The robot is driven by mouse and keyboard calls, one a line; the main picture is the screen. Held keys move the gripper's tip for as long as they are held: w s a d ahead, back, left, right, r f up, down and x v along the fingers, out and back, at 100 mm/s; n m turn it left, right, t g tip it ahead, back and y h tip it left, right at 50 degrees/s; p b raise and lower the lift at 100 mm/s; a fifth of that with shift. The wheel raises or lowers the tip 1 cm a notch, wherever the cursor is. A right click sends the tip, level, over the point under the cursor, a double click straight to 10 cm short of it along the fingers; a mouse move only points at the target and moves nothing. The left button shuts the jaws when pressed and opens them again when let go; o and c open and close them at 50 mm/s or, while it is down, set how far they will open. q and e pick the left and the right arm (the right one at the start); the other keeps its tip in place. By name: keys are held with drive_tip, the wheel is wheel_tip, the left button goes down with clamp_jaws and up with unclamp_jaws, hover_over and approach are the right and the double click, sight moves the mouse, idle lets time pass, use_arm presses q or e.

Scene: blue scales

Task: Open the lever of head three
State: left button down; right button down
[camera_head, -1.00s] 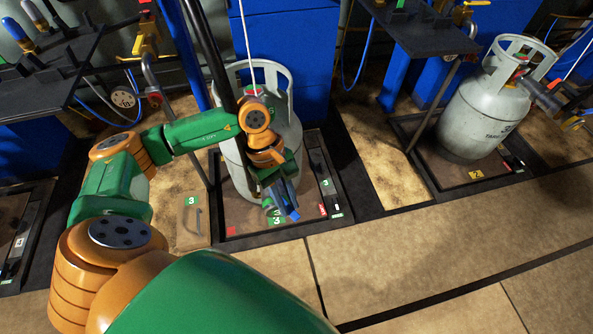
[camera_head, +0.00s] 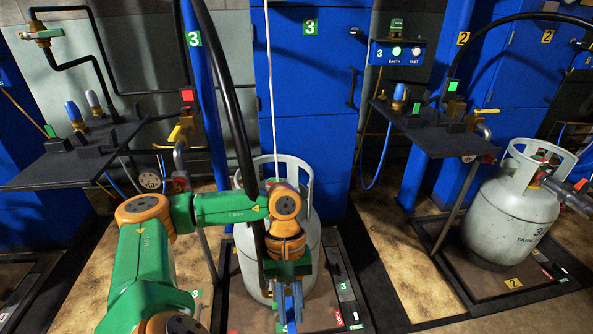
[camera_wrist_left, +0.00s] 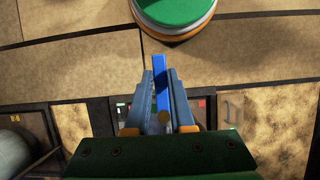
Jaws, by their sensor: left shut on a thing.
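My left gripper (camera_head: 291,305) points down in front of the grey gas cylinder (camera_head: 312,258) at station 3. In the left wrist view, its fingers are closed around a narrow blue bar (camera_wrist_left: 161,85), which looks like the lever of head three. The bar runs lengthwise between the fingers and stands out past their tips. My wrist and forearm cover the filling head, so the lever's joint to it is hidden. The cylinder stands upright on its scale (camera_head: 352,312). My right gripper is not in view.
A black hose (camera_head: 232,110) and a thin white line (camera_head: 270,90) hang down to the cylinder's top. Dark shelves (camera_head: 60,160) with valves stand left and right. Another grey cylinder (camera_head: 505,215) stands at station 2. Floor between the stations is clear.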

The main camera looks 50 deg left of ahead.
sight(289, 302)
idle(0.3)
use_arm(q)
drive_tip(key=c, duration=0.8)
unclamp_jaws()
drive_tip(key=shift+o, duration=0.2)
drive_tip(key=p+v, duration=0.2)
drive_tip(key=v, duration=0.4)
drive_tip(key=shift+w+r, duration=0.1)
drive_tip(key=shift+r, duration=0.05)
drive_tip(key=shift+a+r, duration=0.25)
drive_tip(key=shift+r, duration=0.1)
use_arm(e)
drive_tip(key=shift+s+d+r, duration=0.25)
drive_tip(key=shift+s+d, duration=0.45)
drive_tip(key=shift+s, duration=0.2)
